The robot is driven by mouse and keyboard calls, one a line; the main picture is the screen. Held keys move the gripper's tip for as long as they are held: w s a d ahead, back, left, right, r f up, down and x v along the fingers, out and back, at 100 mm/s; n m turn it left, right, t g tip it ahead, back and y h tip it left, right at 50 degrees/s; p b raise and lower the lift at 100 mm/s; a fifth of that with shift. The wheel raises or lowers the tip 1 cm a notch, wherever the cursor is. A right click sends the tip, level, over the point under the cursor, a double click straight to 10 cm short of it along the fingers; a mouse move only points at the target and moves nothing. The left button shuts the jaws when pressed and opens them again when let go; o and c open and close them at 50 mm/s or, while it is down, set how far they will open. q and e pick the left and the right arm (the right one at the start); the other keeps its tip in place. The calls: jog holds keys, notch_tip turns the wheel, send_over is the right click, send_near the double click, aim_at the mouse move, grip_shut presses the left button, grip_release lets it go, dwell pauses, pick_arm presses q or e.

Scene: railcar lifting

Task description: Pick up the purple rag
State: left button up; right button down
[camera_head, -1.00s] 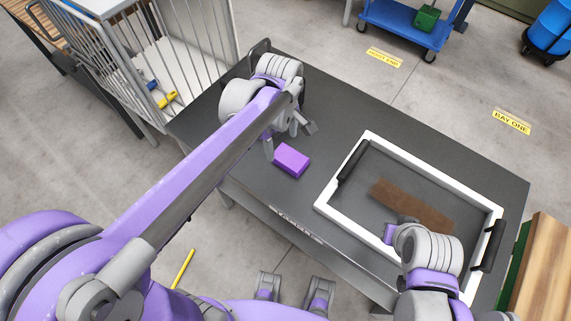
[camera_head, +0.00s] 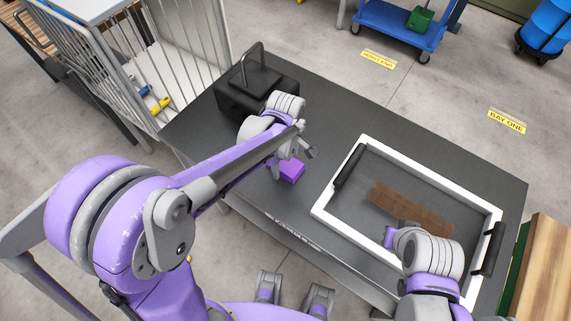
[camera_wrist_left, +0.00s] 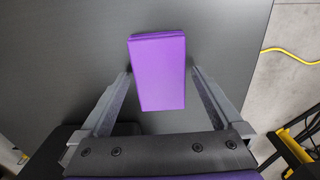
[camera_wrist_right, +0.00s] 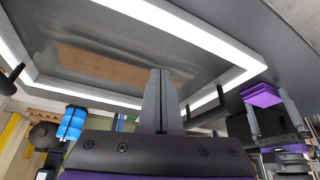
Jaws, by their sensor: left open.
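The purple rag (camera_head: 291,171) is a folded block lying on the dark table, left of the tray. My left gripper (camera_head: 291,162) is over it with its fingers apart. In the left wrist view the rag (camera_wrist_left: 158,70) lies between the two open fingers (camera_wrist_left: 161,76), its near end reaching in between them; I cannot tell whether they touch it. My right gripper (camera_wrist_right: 161,75) has its fingers together with nothing visible between them, over the tray. Its hand hides the tray's near right part in the head view. The rag also shows at the right of the right wrist view (camera_wrist_right: 262,95).
A white-rimmed tray (camera_head: 335,223) with black handles and a brown patch (camera_head: 408,207) inside takes up the table's right side. A black box with a handle (camera_head: 255,88) stands behind my left gripper. A barred cart (camera_head: 180,60) is at the left.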

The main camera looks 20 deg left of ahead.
aim_at(286, 163)
pick_arm(q)
jog(key=c, duration=1.2)
jog(key=shift+r, duration=0.1)
notch_tip(286, 163, up, 10)
jog(key=shift+f+p, duration=0.1)
jog(key=shift+p, duration=0.35)
jog(key=o, duration=0.7)
jog(key=c, duration=0.5)
